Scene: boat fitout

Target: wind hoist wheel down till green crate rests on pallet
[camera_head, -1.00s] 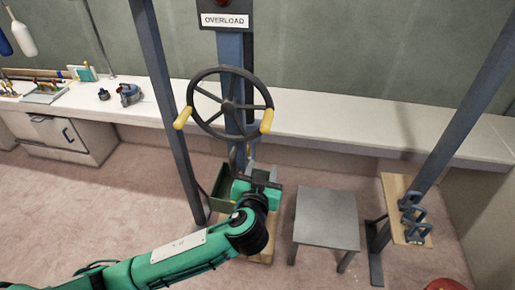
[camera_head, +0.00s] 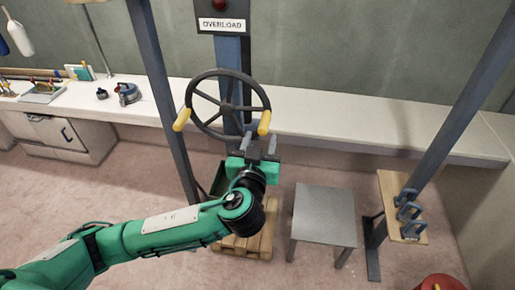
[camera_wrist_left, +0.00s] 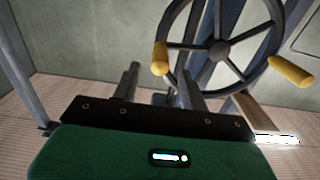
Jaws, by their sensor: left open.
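The hoist wheel (camera_head: 228,106) is a dark spoked ring on a blue post, with a yellow handle at its left (camera_head: 181,119) and another at its right (camera_head: 264,123). My left gripper (camera_head: 262,148) is open and empty, just below the right handle and apart from it. The wrist view shows its two fingers (camera_wrist_left: 158,82) apart, with the wheel (camera_wrist_left: 221,52) beyond. The dark green crate (camera_head: 219,178) shows partly behind my left arm. The wooden pallet (camera_head: 240,244) lies on the floor below. My arm hides the gap between crate and pallet. My right gripper is not in view.
A sign reading OVERLOAD (camera_head: 221,25) is above the wheel, under a red lamp. A grey table (camera_head: 324,215) stands to the right, beside a wooden board with blue shackles (camera_head: 409,210). Slanted posts flank the wheel. A long white bench (camera_head: 350,125) runs behind.

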